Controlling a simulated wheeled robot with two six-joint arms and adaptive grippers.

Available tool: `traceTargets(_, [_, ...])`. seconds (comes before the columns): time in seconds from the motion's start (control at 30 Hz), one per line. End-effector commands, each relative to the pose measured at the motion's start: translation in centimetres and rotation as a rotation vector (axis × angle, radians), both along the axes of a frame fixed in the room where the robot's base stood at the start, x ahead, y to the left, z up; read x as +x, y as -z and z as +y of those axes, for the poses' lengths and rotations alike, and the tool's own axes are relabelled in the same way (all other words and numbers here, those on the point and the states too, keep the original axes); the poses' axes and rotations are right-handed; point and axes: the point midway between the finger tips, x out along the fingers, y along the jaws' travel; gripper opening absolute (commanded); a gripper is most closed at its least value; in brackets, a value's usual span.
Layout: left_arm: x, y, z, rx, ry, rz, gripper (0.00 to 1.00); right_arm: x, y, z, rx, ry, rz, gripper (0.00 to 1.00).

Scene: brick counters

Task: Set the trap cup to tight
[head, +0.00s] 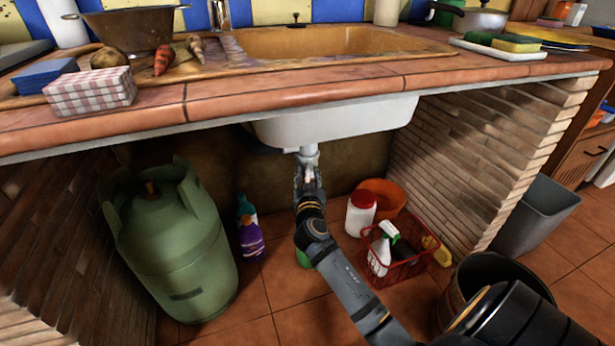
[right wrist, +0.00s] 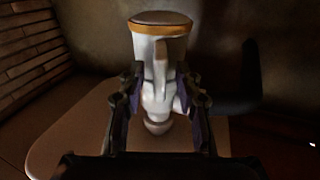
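The white sink trap (head: 308,156) hangs from the underside of the sink. My right gripper (head: 309,181) is below the basin at the trap's lower part, and its arm hides some of it. In the right wrist view the trap's wide upper pipe (right wrist: 160,45) has an orange-brown band. The white trap cup (right wrist: 160,100), with a raised rib, sits between the two fingers of my right gripper (right wrist: 160,85). No clear gap shows on either side, so the fingers look closed on the cup. My left gripper is not in view.
A green gas cylinder (head: 170,245) stands left under the counter. A white tub (head: 360,214), an orange bucket (head: 383,194) and a red basket (head: 398,268) with a spray bottle stand to the right. The brick wall (head: 490,165) closes the right side.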

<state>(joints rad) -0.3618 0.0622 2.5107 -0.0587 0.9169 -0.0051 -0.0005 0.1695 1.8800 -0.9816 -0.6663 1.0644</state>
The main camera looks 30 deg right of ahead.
Motion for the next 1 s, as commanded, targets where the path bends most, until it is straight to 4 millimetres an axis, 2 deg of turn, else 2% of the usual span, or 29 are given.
traceTargets(0.3, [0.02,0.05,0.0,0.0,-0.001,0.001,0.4,0.34,-0.05,-0.22,0.0,0.0,0.0,0.34])
traceTargets(0.57, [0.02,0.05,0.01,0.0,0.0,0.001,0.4,0.33,-0.04,-0.2,0.0,0.0,0.0,0.0])
traceTargets(1.0, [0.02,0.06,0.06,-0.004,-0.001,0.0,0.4,0.47,0.0,-0.21,-0.001,-0.004,0.001,0.0])
